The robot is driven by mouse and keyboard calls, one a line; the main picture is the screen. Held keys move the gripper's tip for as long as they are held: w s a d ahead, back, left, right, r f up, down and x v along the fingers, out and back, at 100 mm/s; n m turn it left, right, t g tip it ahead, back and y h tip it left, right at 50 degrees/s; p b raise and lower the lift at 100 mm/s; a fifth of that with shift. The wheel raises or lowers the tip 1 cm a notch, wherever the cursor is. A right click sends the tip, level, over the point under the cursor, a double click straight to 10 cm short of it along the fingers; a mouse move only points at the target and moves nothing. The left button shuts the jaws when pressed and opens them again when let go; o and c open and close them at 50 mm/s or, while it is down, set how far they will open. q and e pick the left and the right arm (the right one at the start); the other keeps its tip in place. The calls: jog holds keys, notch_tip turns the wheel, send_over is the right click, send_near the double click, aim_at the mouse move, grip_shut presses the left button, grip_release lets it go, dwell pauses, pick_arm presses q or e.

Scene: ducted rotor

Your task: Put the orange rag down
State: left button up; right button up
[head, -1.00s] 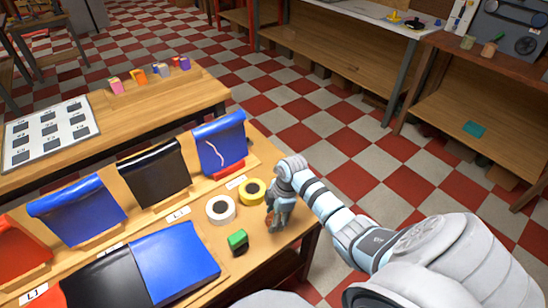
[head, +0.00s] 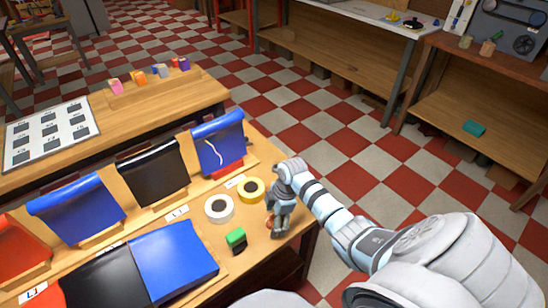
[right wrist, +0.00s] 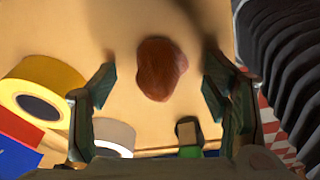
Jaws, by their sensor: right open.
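The orange rag (right wrist: 160,68) shows in the right wrist view as a small crumpled reddish-orange lump over the bare wooden tabletop. My right gripper (right wrist: 160,90) is open, with one finger on each side of the rag and a visible gap to both. In the head view my right gripper (head: 279,226) points down at the right end of the workbench (head: 262,262). Only a sliver of the rag (head: 270,222) shows there, beside the fingers; the rest is hidden behind them. My left gripper is in neither view.
The bench's right edge is close to the gripper.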

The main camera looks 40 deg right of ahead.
jog(key=p+v, duration=0.2)
jog(key=v, duration=1)
jog(key=shift+p, duration=0.35)
